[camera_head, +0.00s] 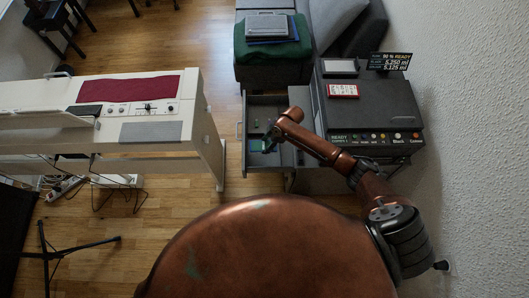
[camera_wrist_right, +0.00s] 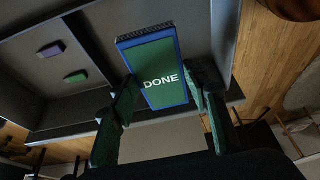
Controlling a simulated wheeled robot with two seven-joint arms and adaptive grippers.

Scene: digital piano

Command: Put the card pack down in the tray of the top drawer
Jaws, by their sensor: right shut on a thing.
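My right gripper (camera_head: 269,143) is over the open top drawer (camera_head: 262,101) and points down into it. In the wrist view its two green fingers (camera_wrist_right: 163,104) are on either side of the card pack (camera_wrist_right: 152,58), a flat blue-edged box with a green face reading "DONE", and are shut on it. The pack also shows in the head view as a small blue and green patch (camera_head: 269,147). In the wrist view the grey tray (camera_wrist_right: 105,62) lies behind the pack. I cannot tell whether the pack touches its floor. My left gripper is not in view.
A purple block (camera_wrist_right: 51,49) and a green block (camera_wrist_right: 75,76) lie in the drawer, left of the pack in the wrist view. A printer (camera_head: 375,105) stands right of the drawer. The white piano (camera_head: 208,140) is left, with a strip of floor between.

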